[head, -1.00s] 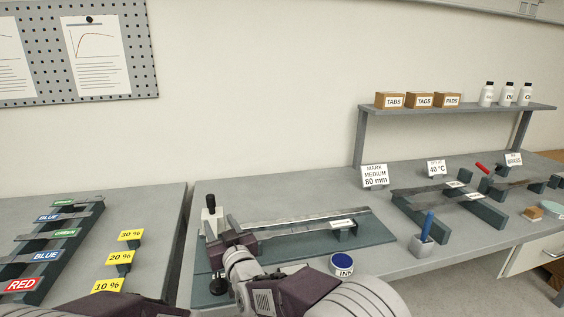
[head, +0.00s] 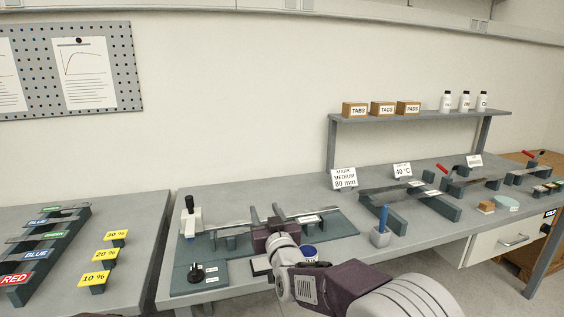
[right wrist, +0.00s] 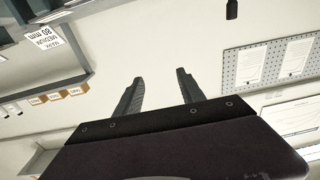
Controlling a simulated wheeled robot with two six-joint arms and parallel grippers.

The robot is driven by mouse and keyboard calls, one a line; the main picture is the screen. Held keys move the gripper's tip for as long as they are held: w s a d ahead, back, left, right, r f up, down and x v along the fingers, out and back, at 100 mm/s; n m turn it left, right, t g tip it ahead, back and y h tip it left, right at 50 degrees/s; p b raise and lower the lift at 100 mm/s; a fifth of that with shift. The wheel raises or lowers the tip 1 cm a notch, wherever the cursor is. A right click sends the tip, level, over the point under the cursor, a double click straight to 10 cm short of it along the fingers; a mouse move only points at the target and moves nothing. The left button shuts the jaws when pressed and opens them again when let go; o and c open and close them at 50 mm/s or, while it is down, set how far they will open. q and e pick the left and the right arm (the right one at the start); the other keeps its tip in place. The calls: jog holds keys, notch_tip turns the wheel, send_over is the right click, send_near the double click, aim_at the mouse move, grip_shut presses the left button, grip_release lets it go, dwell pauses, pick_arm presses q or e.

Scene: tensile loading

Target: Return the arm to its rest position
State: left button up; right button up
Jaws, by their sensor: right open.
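My right gripper (head: 265,218) is in the head view, in front of the teal fixture base (head: 345,224) on the middle bench. Its arm comes in from the lower right. In the right wrist view its two dark fingers (right wrist: 159,90) are spread wide with nothing between them. The wall and shelf lie beyond them. A metal strip and ruler (head: 308,211) on the fixture are partly hidden behind the gripper. My left gripper is not in view.
A blue-lidded ink pot (head: 309,254) stands close beside my right arm. A blue pen in a holder (head: 381,234) stands to the right. A black knob box (head: 197,274) is at the bench's front left. A rack of coloured labels (head: 45,250) is on the left bench.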

jog(key=s+d+f+m+g+h, duration=0.1)
jog(key=s+d+f+g+h, duration=0.2)
jog(key=d+f, duration=0.55)
jog(key=s+d+f+m+g+h, duration=0.25)
jog(key=s+d+f, duration=0.25)
jog(key=d, duration=0.6)
jog(key=s+d+f+g, duration=0.1)
jog(key=s+f+g, duration=0.5)
jog(key=s, duration=0.5)
jog(key=s+d+f+g, duration=0.2)
jog(key=s+f+g, duration=0.2)
jog(key=s+f, duration=0.5)
jog(key=s+r+p, duration=0.2)
jog(key=r+p, duration=0.5)
jog(key=s+r+p, duration=0.2)
jog(key=r+p, duration=0.5)
jog(key=r, duration=0.1)
jog(key=shift+s+a+g, duration=0.2)
jog(key=shift+s+g, duration=0.1)
jog(key=shift+g, duration=0.15)
jog(key=shift+r, duration=0.1)
